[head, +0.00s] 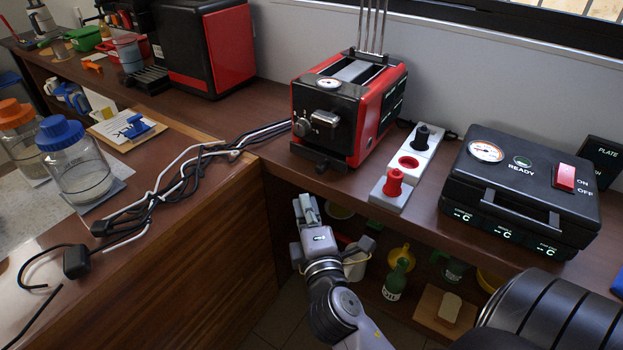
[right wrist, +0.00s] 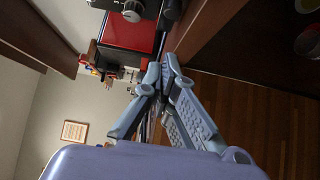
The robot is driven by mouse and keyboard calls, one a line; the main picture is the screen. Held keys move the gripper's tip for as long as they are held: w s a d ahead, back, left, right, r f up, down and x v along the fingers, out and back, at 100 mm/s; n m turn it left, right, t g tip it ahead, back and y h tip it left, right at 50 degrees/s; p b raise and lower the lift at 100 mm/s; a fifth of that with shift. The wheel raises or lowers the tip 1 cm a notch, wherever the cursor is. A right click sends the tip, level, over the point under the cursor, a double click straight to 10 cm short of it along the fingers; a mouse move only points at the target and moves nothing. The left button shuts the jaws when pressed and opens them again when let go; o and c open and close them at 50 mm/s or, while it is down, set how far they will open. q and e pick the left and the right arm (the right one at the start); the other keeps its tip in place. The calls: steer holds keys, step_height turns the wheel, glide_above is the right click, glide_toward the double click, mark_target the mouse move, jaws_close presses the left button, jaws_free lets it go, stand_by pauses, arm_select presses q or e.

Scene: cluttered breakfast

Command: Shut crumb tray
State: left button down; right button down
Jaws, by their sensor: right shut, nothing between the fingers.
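The crumb tray (head: 320,161) is a dark slab with a small knob, sticking out at the base of the red and black toaster (head: 340,112) in the head view. How far it stands out is hard to judge. My right gripper (head: 306,203) is shut and empty, in front of and below the tray, off the counter edge and apart from it. In the right wrist view its fingertips (right wrist: 165,68) meet, and the toaster's dial (right wrist: 132,11) shows at the top. My left gripper is not in view.
Black and white cables (head: 180,185) lie left of the toaster. A power strip (head: 408,168) with a red plug and a black grill box (head: 520,190) stand to the right. A lower shelf holds a green bottle (head: 395,280). The counter edge is close to my gripper.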

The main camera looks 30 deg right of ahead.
mark_target(315, 168)
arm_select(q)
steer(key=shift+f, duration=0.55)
arm_select(e)
steer(key=shift+w+d, duration=2.7)
steer(key=shift+w+d, duration=0.1)
steer(key=shift+d, duration=0.05)
steer(key=shift+w+d+r+p, duration=0.1)
steer(key=shift+w+d+p, duration=0.1)
steer(key=shift+d+p, duration=0.35)
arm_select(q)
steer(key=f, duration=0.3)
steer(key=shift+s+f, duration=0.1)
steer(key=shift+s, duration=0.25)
arm_select(e)
steer(key=shift+d, duration=0.1)
